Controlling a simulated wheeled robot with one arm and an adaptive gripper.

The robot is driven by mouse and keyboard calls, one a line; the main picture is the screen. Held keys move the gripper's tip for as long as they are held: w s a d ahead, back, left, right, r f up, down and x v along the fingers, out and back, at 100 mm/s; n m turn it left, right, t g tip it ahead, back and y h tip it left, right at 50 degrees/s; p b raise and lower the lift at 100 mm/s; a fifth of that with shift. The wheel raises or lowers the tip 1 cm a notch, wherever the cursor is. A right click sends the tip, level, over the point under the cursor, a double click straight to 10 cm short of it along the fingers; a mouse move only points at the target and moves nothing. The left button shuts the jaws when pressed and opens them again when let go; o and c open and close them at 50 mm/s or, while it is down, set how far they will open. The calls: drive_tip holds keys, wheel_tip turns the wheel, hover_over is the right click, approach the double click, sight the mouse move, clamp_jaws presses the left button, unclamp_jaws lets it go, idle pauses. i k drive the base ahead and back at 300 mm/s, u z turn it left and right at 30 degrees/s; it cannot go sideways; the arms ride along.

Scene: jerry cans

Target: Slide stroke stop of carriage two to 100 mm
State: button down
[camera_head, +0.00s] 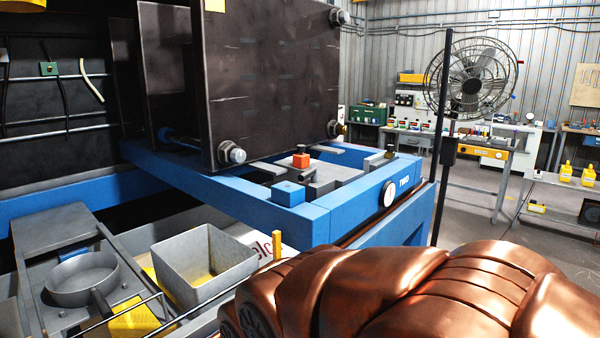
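Carriage two (265,206) is the blue frame with the label "TWO" at its right front corner. Inside it, an orange-red block (301,160) sits on a grey metal part. I cannot tell for sure which of these is the stroke stop. No millimetre scale can be read. A round white dial (389,193) is on the frame's front face, left of the label. My gripper is not in view.
A dark plate (270,80) with corner bolts stands upright over the carriage. Below left are a grey square bin (203,263) and a round grey pan (82,278). A dark upright pole (443,140) stands right of the frame. A fan (472,80) and benches are farther back.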

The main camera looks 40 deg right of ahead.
sight(301, 160)
drive_tip(key=u, duration=1.35)
drive_tip(key=k, duration=0.9)
drive_tip(key=z, duration=1.5)
drive_tip(key=i, duration=0.5)
